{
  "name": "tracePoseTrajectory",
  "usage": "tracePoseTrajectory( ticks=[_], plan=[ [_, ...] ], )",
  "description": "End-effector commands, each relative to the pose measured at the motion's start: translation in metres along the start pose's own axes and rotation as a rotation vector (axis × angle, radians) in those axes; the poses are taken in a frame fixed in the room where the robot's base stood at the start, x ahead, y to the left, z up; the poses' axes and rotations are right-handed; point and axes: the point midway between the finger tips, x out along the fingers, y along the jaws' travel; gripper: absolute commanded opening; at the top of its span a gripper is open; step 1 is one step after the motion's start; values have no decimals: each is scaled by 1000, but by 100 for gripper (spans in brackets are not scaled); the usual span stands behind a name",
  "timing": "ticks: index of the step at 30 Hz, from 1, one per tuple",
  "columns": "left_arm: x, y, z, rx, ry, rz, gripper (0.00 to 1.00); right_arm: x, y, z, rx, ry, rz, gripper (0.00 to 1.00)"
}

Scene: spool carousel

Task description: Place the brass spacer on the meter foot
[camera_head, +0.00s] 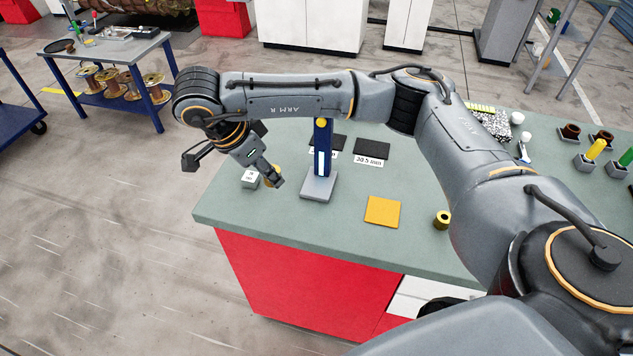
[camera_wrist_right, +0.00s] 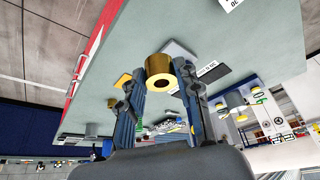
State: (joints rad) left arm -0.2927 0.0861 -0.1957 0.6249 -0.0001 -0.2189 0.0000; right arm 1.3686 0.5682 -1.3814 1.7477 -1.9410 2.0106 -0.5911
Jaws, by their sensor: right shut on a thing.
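My right gripper (camera_head: 268,180) hangs over the left end of the bench, just left of the meter. In the wrist view, the right gripper (camera_wrist_right: 160,78) is shut on a brass spacer (camera_wrist_right: 159,68), a short ring with a dark hole, between its two fingers. In the head view the fingers mostly hide this spacer (camera_head: 271,173). The meter has a blue column (camera_head: 323,150) on a flat grey foot (camera_head: 319,187). The foot's visible top is bare, and the spacer is apart from it. My left gripper is not in view.
A yellow square pad (camera_head: 382,211) and a second brass ring (camera_head: 442,220) lie to the right. Behind the meter are dark pads (camera_head: 371,148) with labels, one reading 30.5 mm (camera_head: 369,161). The bench front is mostly clear.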

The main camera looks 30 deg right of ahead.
Motion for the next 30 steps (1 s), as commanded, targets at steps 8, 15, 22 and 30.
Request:
tracePoseTrajectory(
  ticks=[8, 15, 22, 30],
  plan=[
    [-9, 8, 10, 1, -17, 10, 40, 53, -4, -49, 6, 0, 10, 0],
    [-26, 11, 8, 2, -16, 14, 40, 102, -8, -75, 1, 2, 7, 0],
    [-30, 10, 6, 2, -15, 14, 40, 126, -11, -81, 0, 1, 2, 0],
    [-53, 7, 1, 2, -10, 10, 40, 158, -11, -75, -2, 1, 4, 0]
  ],
)
